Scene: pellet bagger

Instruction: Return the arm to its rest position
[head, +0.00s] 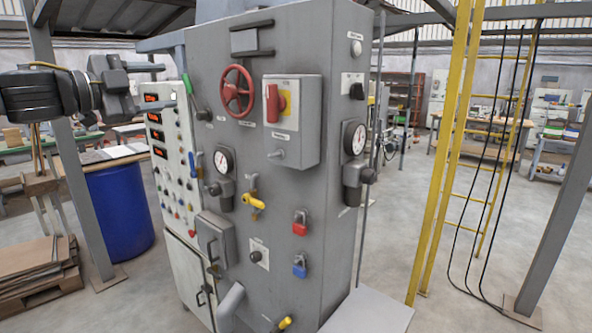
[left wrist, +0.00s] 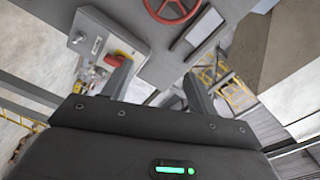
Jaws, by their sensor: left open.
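My left arm comes in from the left in the head view. Its gripper (head: 162,79) is raised in the air at the upper left, beside the grey machine cabinet (head: 225,60), with its fingers pointing right. In the left wrist view the two fingers of the left gripper (left wrist: 157,86) stand apart with nothing between them. Past them the red handwheel (left wrist: 172,8) and the red switch handle (left wrist: 116,60) show, turned at an angle. My right gripper is in neither view.
The cabinet carries a red handwheel (head: 237,91), a grey switch box (head: 292,120), gauges and valves. A control panel (head: 172,165) with red displays is on its left side. A blue barrel (head: 119,210) stands behind at left. A yellow ladder (head: 446,150) stands right; open floor lies between.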

